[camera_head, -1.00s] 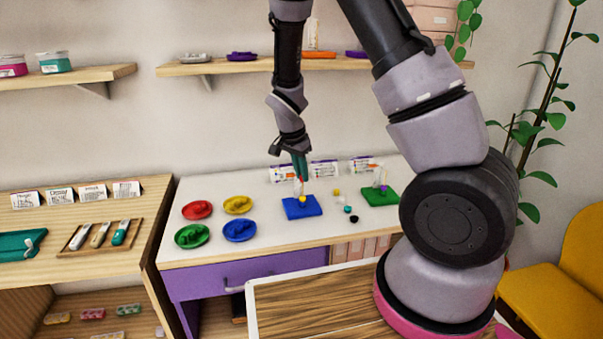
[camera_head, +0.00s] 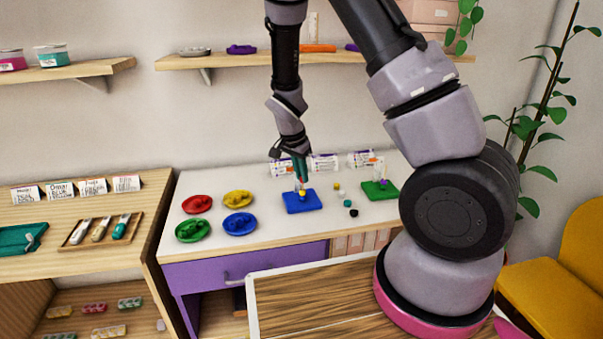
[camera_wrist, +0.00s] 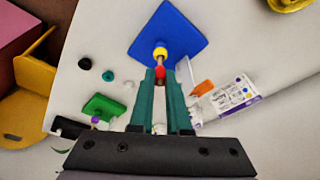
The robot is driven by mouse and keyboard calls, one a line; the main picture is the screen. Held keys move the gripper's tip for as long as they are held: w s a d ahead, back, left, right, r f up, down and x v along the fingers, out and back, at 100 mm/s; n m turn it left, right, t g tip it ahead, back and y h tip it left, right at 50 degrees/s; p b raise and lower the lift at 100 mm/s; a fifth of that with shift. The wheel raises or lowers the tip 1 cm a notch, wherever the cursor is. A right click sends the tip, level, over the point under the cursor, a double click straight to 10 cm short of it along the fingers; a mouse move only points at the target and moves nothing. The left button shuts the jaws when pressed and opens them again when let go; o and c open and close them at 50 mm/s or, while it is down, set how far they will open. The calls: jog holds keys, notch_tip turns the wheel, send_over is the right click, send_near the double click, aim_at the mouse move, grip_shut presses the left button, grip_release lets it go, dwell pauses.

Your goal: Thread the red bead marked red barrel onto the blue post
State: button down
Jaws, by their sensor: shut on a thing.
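The red bead (camera_wrist: 160,72) is between the fingertips of my gripper (camera_wrist: 160,76) in the wrist view, and the gripper is shut on it. The blue board (camera_head: 302,202) lies on the white table, with its post carrying a yellow bead (camera_wrist: 161,52). The board also shows at the top of the wrist view (camera_wrist: 178,28). The red bead lines up with the post on the near side of the yellow bead. I cannot tell whether it is around the post or just above it.
The green board (camera_head: 380,190) with a purple bead stands to the right. Several loose beads, including a black one (camera_head: 354,212), lie between the boards. Coloured dishes, such as the blue dish (camera_head: 240,224), are on the left. Printed packets (camera_head: 324,162) stand behind.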

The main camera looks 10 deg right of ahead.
jog(key=c, duration=0.8)
grip_release()
jog(key=v, duration=1.1)
jog(key=shift+f, duration=0.1)
